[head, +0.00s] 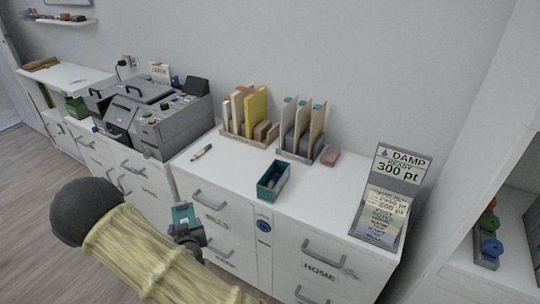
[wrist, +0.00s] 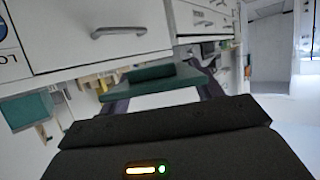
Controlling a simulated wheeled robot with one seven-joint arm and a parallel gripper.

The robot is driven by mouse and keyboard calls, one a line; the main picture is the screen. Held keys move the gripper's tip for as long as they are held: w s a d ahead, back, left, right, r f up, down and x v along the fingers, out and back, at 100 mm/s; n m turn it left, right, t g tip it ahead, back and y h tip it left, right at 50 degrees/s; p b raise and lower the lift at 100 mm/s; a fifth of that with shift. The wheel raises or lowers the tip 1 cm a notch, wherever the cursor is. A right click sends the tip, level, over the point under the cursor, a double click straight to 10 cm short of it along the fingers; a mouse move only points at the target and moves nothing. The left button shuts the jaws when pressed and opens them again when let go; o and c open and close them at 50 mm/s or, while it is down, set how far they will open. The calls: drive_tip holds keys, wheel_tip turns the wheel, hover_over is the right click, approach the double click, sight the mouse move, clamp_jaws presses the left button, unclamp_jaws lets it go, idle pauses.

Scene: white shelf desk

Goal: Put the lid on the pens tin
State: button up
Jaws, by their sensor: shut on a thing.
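The pens tin (head: 273,188) is a dark teal, open-topped box on the white desk top. It also shows at the left of the wrist view (wrist: 28,109). My gripper (head: 186,222) is in front of the drawers, left of the tin and apart from it. It is shut on the teal lid (head: 182,214), which also shows between the fingers in the wrist view (wrist: 150,76). The lid is clear of the desk. Whether the tin holds pens is too small to tell.
A yellow-green marker (head: 202,152) lies behind the tin to the left. File racks (head: 245,115) and a pink block (head: 330,157) stand at the back. A grey machine (head: 170,125) is at left, a sign stand (head: 390,190) at right. The desk around the tin is clear.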

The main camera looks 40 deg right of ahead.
drive_tip(key=d+r+m+g+h+p, duration=0.2)
drive_tip(key=d+r+m+p, duration=0.1)
drive_tip(key=d, duration=0.7)
drive_tip(key=s+d+r+m+g+h+p, duration=0.1)
drive_tip(key=d+r+m+g+h+p, duration=0.1)
drive_tip(key=d+r, duration=0.4)
drive_tip(key=s+d+r+m+g+h+p, duration=0.1)
drive_tip(key=d+r+m+g+h+p, duration=0.2)
drive_tip(key=d, duration=1.2)
drive_tip(key=shift+d+r+m+h+p, duration=0.3)
drive_tip(key=shift+r+m+h+p, duration=0.2)
drive_tip(key=shift+r+m+p, duration=0.5)
drive_tip(key=shift+f+n, duration=0.2)
drive_tip(key=shift+n, duration=0.2)
drive_tip(key=shift+a+f+b, duration=0.1)
drive_tip(key=shift+f+b, duration=2.25)
drive_tip(key=shift+f, duration=0.7)
drive_tip(key=shift+f+b, duration=0.65)
drive_tip(key=shift+f, duration=0.1)
drive_tip(key=o, duration=1.1)
drive_tip(key=shift+c, duration=0.2)
